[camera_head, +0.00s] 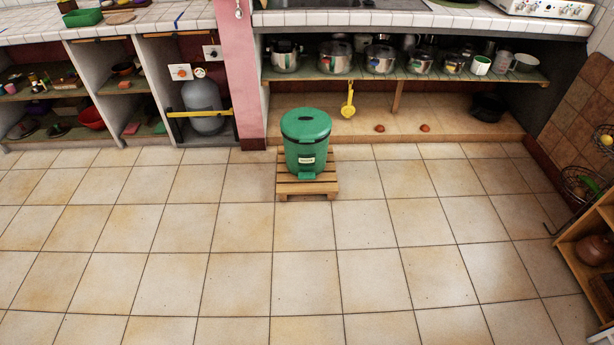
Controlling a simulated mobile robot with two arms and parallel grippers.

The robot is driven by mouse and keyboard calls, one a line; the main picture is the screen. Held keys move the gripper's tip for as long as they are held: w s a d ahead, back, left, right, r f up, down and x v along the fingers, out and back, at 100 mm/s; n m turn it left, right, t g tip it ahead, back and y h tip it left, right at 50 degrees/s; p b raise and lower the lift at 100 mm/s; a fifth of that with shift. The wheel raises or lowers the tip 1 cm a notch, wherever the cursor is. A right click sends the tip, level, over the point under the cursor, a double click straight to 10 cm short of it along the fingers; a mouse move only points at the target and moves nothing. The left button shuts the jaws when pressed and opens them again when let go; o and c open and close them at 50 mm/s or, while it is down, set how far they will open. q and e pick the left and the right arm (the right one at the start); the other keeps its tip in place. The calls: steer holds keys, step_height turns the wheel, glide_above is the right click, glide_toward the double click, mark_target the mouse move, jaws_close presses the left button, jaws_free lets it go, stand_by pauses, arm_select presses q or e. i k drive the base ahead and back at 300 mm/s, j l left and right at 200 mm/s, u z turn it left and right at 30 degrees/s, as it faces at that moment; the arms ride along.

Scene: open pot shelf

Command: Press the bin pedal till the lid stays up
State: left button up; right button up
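A green pedal bin (305,150) stands upright on a low slatted wooden stand (290,189) on the tiled floor, in the middle of the view. Its round green lid (306,123) is down. A white label shows on the front of the bin. The green pedal (307,175) sticks out at the front of the bin's base, facing me. Neither of my grippers is in view, so whether they are open or shut is hidden.
Behind the bin, an open shelf (440,77) holds several metal pots. A pink pillar (240,80) and a grey gas cylinder (203,105) are to its left. A wooden rack (578,228) stands at the right edge. The tiled floor (305,260) in front is clear.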

mark_target(304, 175)
steer(key=i+j+u, duration=0.25)
steer(key=i, duration=0.8)
steer(key=i+j+u, duration=0.2)
steer(key=i, duration=0.85)
